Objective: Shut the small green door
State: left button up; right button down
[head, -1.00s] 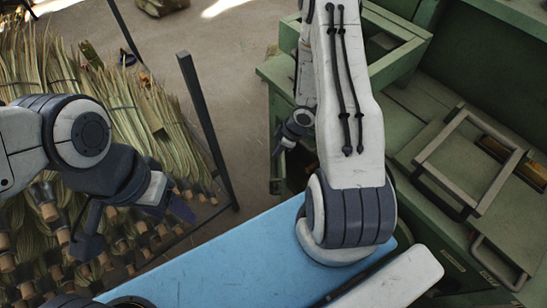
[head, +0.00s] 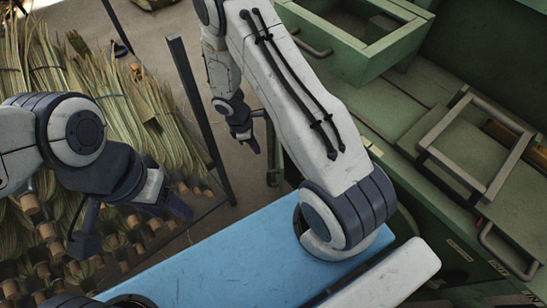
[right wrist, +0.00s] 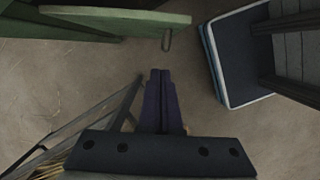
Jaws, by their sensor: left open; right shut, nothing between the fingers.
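The small green door (right wrist: 130,18) shows at the top of the right wrist view as a panel seen nearly edge-on, standing out from the green cabinet, with a bar handle (right wrist: 167,40) near its free end. In the head view my right arm hides most of it; a grey handle (head: 271,152) shows beside that arm. My right gripper (head: 247,142) is shut and empty, left of the handle and apart from it. In its wrist view the closed fingers (right wrist: 160,75) point toward the door across a gap. My left gripper (head: 130,222) is open and empty at the left.
A green bench (head: 420,125) with an open box-like drawer (head: 345,55) and a grey frame (head: 440,155) fills the right. A blue surface (head: 215,255) lies in front. Broom bundles (head: 120,90) and a dark rack post (head: 200,110) stand at the left. Bare floor lies between.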

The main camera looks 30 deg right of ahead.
pick_arm(q)
jog(key=shift+f+b, duration=0.35)
jog(key=shift+f, duration=0.1)
pick_arm(e)
jog(key=s+d+f, duration=0.2)
jog(key=d+f, duration=0.3)
jog(key=f, duration=0.2)
jog(key=shift+s, duration=0.3)
jog(key=shift+d, duration=0.1)
